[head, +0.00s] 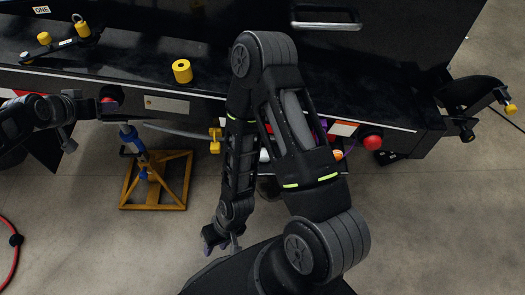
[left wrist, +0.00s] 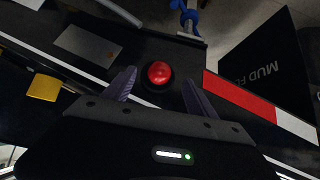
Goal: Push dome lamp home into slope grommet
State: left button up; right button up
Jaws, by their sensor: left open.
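A red dome lamp (left wrist: 159,72) sits in a dark round grommet on the trailer's sloped black face in the left wrist view. It lies between and just beyond my left gripper's two fingers (left wrist: 158,88), which are apart with nothing held. I cannot tell how deep the lamp sits. In the head view the lamp (head: 111,92) shows at the left, partly hidden by my left gripper (head: 104,108). My right gripper (head: 222,243) hangs low over the floor, away from the trailer, fingers apart and empty.
Another red dome lamp (head: 372,142) is on the trailer's right side. A yellow cylinder (head: 182,71) stands on the black deck. A yellow stand (head: 155,182) is on the floor below. A dark mud flap (left wrist: 262,75) hangs beside the lamp. Open concrete floor lies in front.

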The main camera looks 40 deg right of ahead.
pick_arm(q)
jog(key=shift+v, duration=1.95)
jog(key=s+f+n+g, duration=0.1)
jog(key=s+f+n, duration=0.2)
jog(key=s+f, duration=0.45)
jog(key=s+f+n, duration=0.2)
jog(key=s+f, duration=0.2)
jog(key=f, duration=0.7)
jog(key=s+a+f+n+g, duration=0.1)
jog(key=s+a+f+g, duration=0.1)
jog(key=s+f, duration=0.45)
jog(key=s+a+f+n+g+y, duration=0.1)
jog(key=s+a+f+n, duration=0.15)
jog(key=s, duration=0.75)
jog(key=s+a+f+n+g, duration=0.1)
jog(key=s+a+f+g, duration=0.1)
jog(key=s+f, duration=0.5)
notch_tip(320, 180, up, 17)
jog(key=s+p, duration=0.2)
jog(key=p, duration=1.5)
jog(key=shift+r, duration=0.15)
